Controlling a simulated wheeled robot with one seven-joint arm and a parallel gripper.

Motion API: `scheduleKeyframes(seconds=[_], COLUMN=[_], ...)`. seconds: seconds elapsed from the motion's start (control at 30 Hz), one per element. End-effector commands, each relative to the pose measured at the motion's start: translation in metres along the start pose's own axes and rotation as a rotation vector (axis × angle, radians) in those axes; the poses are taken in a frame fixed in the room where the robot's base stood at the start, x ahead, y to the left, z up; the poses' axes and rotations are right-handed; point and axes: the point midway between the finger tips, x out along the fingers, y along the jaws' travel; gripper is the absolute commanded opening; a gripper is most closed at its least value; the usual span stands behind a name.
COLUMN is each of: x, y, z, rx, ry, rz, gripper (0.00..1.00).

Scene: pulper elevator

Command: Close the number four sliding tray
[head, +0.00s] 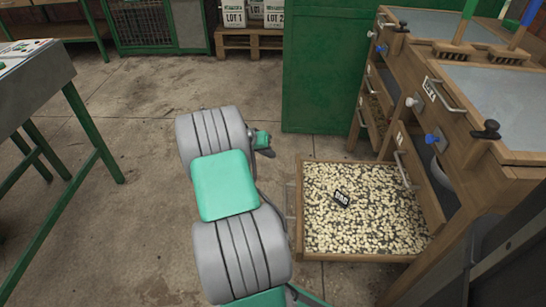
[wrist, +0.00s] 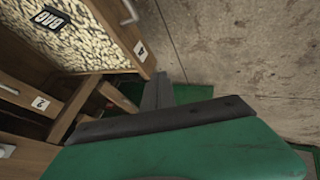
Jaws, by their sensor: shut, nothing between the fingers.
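The number four sliding tray (head: 300,228) is pulled out of the wooden cabinet at the lower right of the head view. It is full of pale beans with a small black tag on top. In the wrist view its wooden front (wrist: 119,28) carries a "4" label, with a pale handle near the top edge. My gripper (wrist: 160,78) is shut and empty, its fingers just below the tray's labelled corner in that picture; I cannot tell if they touch it. In the head view my arm is left of the tray and mostly hides the gripper.
The wooden cabinet (head: 452,160) has knobs, handles and other trays. A tray labelled "2" (wrist: 24,99) shows in the wrist view. A green panel (head: 322,70) stands behind the tray. A green-legged table (head: 75,120) is at the left. Concrete floor (head: 130,215) is open between.

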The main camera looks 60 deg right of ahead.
Motion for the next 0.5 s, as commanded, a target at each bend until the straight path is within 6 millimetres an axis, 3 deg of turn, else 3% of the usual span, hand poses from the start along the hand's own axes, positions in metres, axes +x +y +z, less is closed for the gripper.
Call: scheduleKeyframes(seconds=[0.03, 0.33, 0.5], x=[0.016, 0.081, 0.089], y=[-0.001, -0.003, 0.025], z=[0.003, 0.003, 0.001], rx=[0.001, 0.0, 0.001], ry=[-0.003, -0.003, 0.0], rz=[0.001, -0.001, -0.003], gripper=[0.0, 0.0, 0.0])
